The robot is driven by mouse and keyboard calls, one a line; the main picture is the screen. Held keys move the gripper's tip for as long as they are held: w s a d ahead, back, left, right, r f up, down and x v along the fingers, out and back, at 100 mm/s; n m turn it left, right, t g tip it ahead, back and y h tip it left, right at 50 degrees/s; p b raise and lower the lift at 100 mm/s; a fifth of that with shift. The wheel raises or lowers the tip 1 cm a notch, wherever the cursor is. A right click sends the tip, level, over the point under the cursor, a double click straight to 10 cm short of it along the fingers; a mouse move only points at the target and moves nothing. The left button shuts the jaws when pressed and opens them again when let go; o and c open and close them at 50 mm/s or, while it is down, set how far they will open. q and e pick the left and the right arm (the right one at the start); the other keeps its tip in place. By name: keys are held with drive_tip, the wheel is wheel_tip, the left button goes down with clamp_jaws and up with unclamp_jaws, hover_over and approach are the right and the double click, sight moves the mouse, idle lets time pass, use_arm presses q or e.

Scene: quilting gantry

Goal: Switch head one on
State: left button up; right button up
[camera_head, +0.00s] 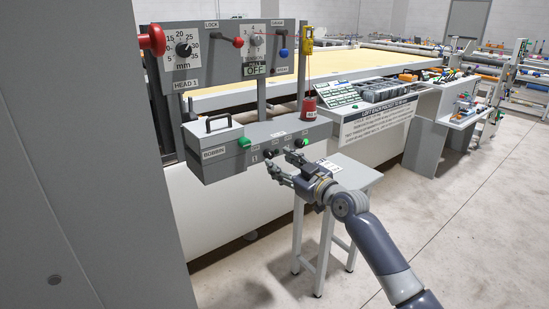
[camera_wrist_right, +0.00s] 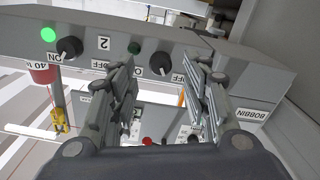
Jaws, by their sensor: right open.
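The grey switch box (camera_head: 262,135) stands ahead, with the switches on its front. In the right wrist view, which is upside down, a black knob (camera_wrist_right: 160,63) shows between my fingers, with a dark green lamp (camera_wrist_right: 134,47) beside it. This knob is nearest the bobbin compartment. The other black knob (camera_wrist_right: 67,48), by the label 2, has a lit green lamp (camera_wrist_right: 48,34); that lamp also shows in the head view (camera_head: 302,142). My right gripper (camera_head: 283,163) is open and empty, in front of the box. Contact with the knob cannot be told. My left gripper is out of view.
Above the box hangs a panel (camera_head: 185,83) marked HEAD 1 with a dial, a red knob (camera_head: 152,40) and levers. A red cone (camera_head: 308,108) stands on the box. A grey stool (camera_head: 352,176) is beneath my right arm. Floor on the right is clear.

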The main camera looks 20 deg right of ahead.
sight(271, 157)
drive_tip(key=shift+x, duration=2)
drive_tip(key=shift+c, duration=0.5)
clamp_jaws()
